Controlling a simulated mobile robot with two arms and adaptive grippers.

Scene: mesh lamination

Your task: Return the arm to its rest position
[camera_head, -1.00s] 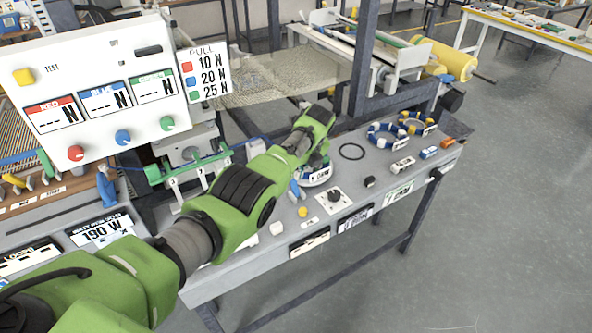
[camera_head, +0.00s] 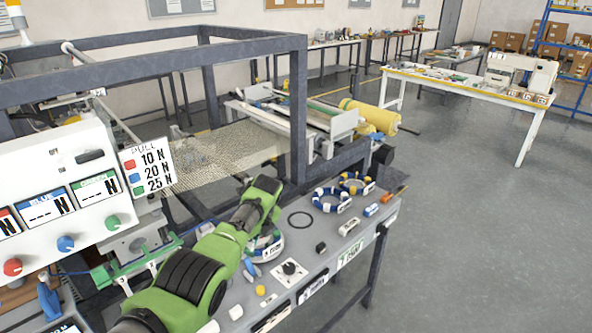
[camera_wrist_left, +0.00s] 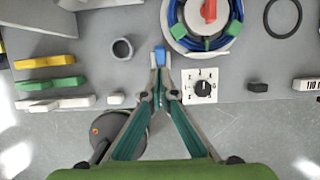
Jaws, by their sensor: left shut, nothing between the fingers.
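My left arm is green and reaches over the grey bench in the head view. Its wrist hides most of the left gripper there. In the left wrist view, the left gripper's (camera_wrist_left: 160,98) two dark green fingers meet at their tips, shut with nothing between them. A round blue-and-green ring with a red handle (camera_wrist_left: 208,12) lies just beyond, to the right. It shows partly in the head view (camera_head: 266,248), beside the wrist. My right gripper is not in view.
A white panel (camera_head: 95,160) with coloured knobs stands left of the arm. A dark frame (camera_head: 299,110) rises behind it, with mesh (camera_head: 225,155) inside. Open floor is at the right.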

